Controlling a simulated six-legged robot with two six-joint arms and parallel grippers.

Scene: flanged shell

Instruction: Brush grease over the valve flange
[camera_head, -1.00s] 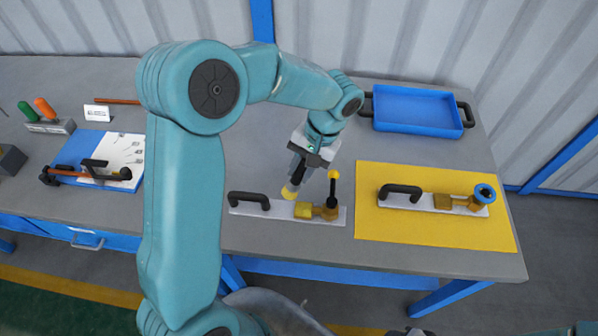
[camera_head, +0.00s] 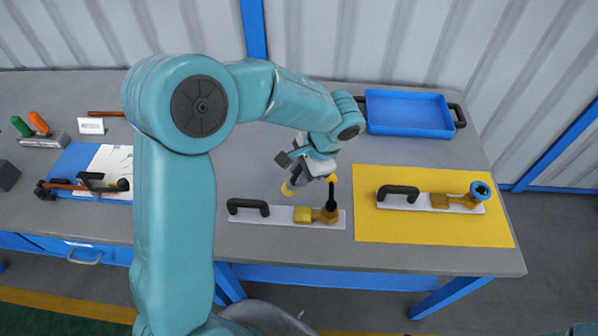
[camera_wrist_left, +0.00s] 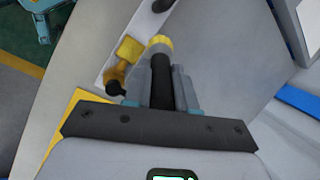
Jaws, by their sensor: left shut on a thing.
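My left gripper (camera_head: 298,172) is shut on a dark-handled brush with a yellow tip (camera_head: 287,189). In the left wrist view the brush handle (camera_wrist_left: 162,82) lies between the fingers (camera_wrist_left: 163,88). The tip is close to a brass valve (camera_head: 328,215) with an upright black lever, mounted on a pale plate (camera_head: 265,220) with a black handle. I cannot tell whether tip and valve touch. A second brass valve (camera_head: 440,200) with a blue wheel sits on a similar plate, on a yellow mat (camera_head: 430,230). My right gripper is not in view.
A blue tray (camera_head: 408,112) stands at the back right. At the left are a blue board (camera_head: 75,158) with a white sheet, a tool lying across it, and a rack with green and orange handles (camera_head: 38,122). Grey table surface is clear behind the near valve.

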